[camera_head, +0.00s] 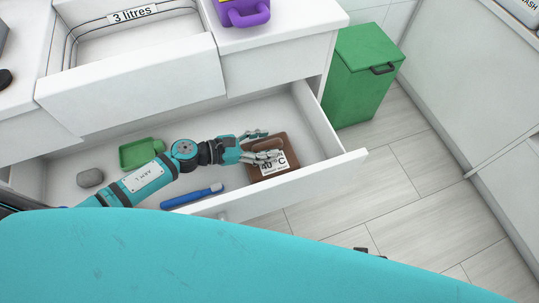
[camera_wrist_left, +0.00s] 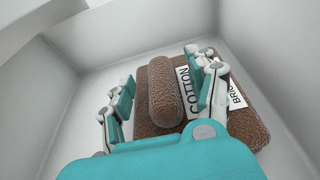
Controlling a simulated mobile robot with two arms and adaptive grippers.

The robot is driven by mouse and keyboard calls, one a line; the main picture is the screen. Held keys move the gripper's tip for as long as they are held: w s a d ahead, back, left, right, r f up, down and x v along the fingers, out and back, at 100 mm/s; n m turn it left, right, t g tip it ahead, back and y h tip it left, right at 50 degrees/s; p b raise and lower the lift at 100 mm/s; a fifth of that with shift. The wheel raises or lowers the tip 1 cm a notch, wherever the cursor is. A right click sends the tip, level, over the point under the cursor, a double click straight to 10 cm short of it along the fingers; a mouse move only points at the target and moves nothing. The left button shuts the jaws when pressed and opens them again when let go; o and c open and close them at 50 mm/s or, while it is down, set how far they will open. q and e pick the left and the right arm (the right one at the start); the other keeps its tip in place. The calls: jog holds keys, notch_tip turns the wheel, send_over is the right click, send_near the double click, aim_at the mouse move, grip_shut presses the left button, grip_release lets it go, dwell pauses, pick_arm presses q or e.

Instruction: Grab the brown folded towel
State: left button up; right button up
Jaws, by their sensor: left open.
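The brown folded towel (camera_head: 289,147) lies flat at the right end of the open white drawer (camera_head: 325,165), with a white label reading "40 °C" on it. In the left wrist view the towel (camera_wrist_left: 165,92) has a raised rolled ridge and labels reading "COTTON" and, partly cut off, "BRI". My left gripper (camera_head: 270,146) reaches in from the left over the towel. Its jaws are open, with fingers on both sides of the ridge in the wrist view; whether they touch it I cannot tell. The gripper hides part of the towel. My right gripper is not in view.
A green tray (camera_head: 141,153), a blue brush-like item (camera_head: 192,196) and a grey stone-like lump (camera_head: 90,178) share the drawer. The drawer's walls stand close around the towel. A green bin (camera_head: 360,75) stands right of the cabinet. A purple container (camera_head: 243,12) sits on top.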

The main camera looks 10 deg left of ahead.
pick_arm(q)
jog(key=shift+c, duration=0.2)
grip_shut()
jog(key=shift+r, duration=0.15)
